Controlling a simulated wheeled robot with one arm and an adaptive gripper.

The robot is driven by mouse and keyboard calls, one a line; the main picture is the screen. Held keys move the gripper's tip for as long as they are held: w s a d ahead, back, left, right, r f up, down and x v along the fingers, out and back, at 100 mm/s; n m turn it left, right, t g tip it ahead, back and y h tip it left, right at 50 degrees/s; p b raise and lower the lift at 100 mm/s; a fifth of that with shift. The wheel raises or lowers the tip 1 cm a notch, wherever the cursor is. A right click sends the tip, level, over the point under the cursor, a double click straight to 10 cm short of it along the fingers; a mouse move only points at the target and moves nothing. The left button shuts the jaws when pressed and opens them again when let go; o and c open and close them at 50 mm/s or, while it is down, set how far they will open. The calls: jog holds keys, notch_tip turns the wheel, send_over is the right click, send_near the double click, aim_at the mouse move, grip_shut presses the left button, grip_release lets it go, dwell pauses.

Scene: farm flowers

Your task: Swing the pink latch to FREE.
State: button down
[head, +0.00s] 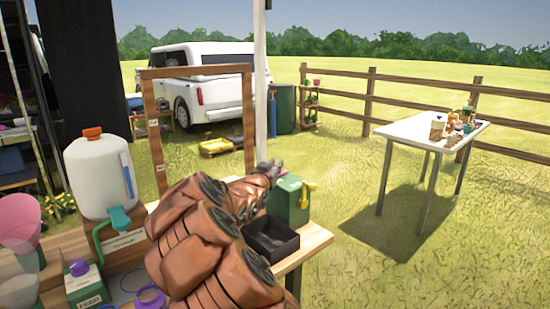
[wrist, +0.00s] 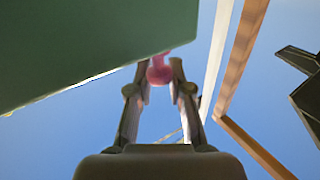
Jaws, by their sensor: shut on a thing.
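The pink latch (wrist: 159,73) shows in the wrist view as a rounded pink knob at the edge of a green box (wrist: 70,45). My gripper (wrist: 160,82) is shut on the knob, with a finger on each side of it. In the head view my gripper (head: 273,168) is at the top left of the green box (head: 287,204), at the far end of the wooden bench. Only a small pink trace of the latch shows there, and the rest is hidden by the fingers. I cannot read any FREE mark or tell the latch's position.
A black tray (head: 271,239) lies in front of the box. A wooden frame (head: 155,125) stands behind my arm. A white jug (head: 97,176) and cartons crowd the bench's left.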

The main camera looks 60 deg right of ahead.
jog(key=shift+a+f+g+p, duration=0.3)
jog(key=shift+f+p, duration=0.25)
jog(key=shift+p, duration=1.25)
jog(key=shift+w+a+f+g+p, duration=0.15)
jog(key=shift+f+g+p, duration=0.2)
jog(key=shift+p, duration=0.6)
jog(key=shift+r+m+g+p, duration=0.15)
jog(key=shift+m+g+p, duration=0.1)
jog(key=shift+m+p, duration=0.25)
jog(key=shift+f+g+p, duration=0.25)
jog(key=shift+g+p, duration=0.05)
jog(key=shift+g, duration=0.1)
jog(key=c, duration=1.3)
grip_release()
jog(key=shift+c, duration=0.2)
jog(key=o, duration=0.3)
jog(key=shift+r, duration=0.1)
jog(key=shift+d, duration=0.2)
jog(key=shift+r, duration=0.1)
